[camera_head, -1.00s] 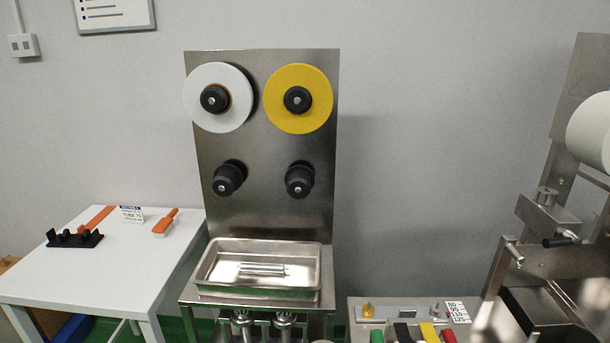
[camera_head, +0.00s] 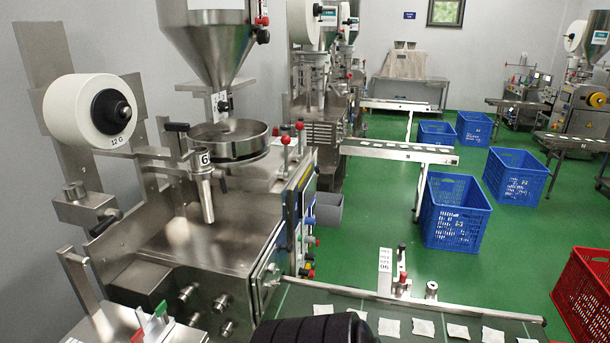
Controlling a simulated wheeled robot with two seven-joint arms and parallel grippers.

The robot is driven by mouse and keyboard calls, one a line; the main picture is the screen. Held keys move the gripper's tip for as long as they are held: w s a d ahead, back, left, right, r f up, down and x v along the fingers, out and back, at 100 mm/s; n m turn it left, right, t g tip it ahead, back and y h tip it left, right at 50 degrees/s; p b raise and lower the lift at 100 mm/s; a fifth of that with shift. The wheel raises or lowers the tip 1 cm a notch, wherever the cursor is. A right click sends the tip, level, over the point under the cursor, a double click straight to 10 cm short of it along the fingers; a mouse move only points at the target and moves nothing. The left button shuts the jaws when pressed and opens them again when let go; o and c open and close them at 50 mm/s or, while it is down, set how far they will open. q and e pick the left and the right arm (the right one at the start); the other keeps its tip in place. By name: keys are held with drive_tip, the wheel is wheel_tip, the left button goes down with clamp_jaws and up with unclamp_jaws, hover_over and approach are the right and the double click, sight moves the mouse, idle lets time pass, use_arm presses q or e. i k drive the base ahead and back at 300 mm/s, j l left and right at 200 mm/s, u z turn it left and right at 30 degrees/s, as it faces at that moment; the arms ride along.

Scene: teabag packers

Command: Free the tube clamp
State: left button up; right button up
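A steel tube (camera_head: 207,200) stands upright beside the round dosing pan (camera_head: 228,140) on the machine at left. A collar with a tag marked "6" (camera_head: 204,158) sits around its upper end, with a small dark handle (camera_head: 222,180) at its right. This looks like the tube clamp, but whether it is tight or loose is too small to tell. Neither of my grippers is in view. A black ribbed part at the bottom edge looks like part of my own arm.
A hopper (camera_head: 207,40) hangs above the pan, and a white roll (camera_head: 90,110) juts out at left. Red-knobbed levers (camera_head: 286,140) rise at the machine's right. A conveyor with teabags (camera_head: 423,328) crosses the front. Blue crates (camera_head: 453,208) and a red crate (camera_head: 582,297) stand on green floor.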

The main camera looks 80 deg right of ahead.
sight(216, 173)
drive_tip(key=z, duration=2.1)
drive_tip(key=i+l+u, duration=0.15)
drive_tip(key=l+u, duration=0.2)
drive_tip(key=i+l+u, duration=0.1)
drive_tip(key=l+u, duration=0.3)
drive_tip(key=i+l+u, duration=0.1)
drive_tip(key=l+u, duration=0.25)
